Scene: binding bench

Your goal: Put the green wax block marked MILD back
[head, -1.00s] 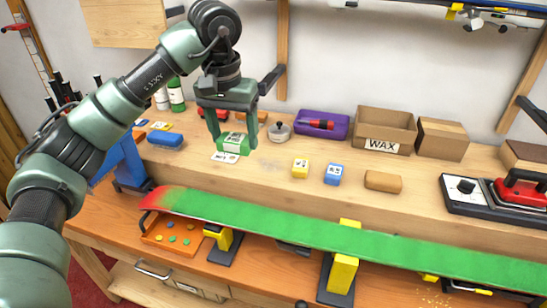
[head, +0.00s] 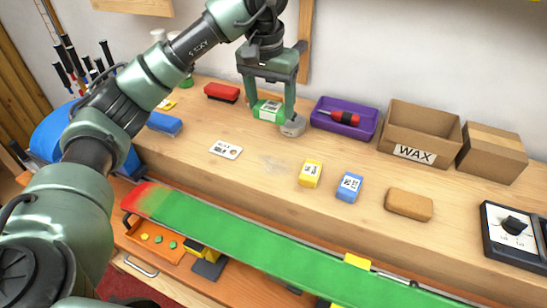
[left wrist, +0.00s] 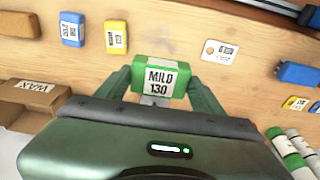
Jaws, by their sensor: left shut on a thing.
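My left gripper (head: 269,112) is shut on the green wax block (head: 268,110), whose label reads MILD 130 in the left wrist view (left wrist: 158,78). A yellow block (head: 310,173) and a blue block (head: 349,187) stand on the shelf to the right. A white card (head: 226,150) lies to the left. An open cardboard box marked WAX (head: 414,153) stands at the back right. My right gripper is not in view.
A purple tray (head: 366,129) with a red-handled tool lies between the gripper and the WAX box. A green ski (head: 250,252) runs along the front.

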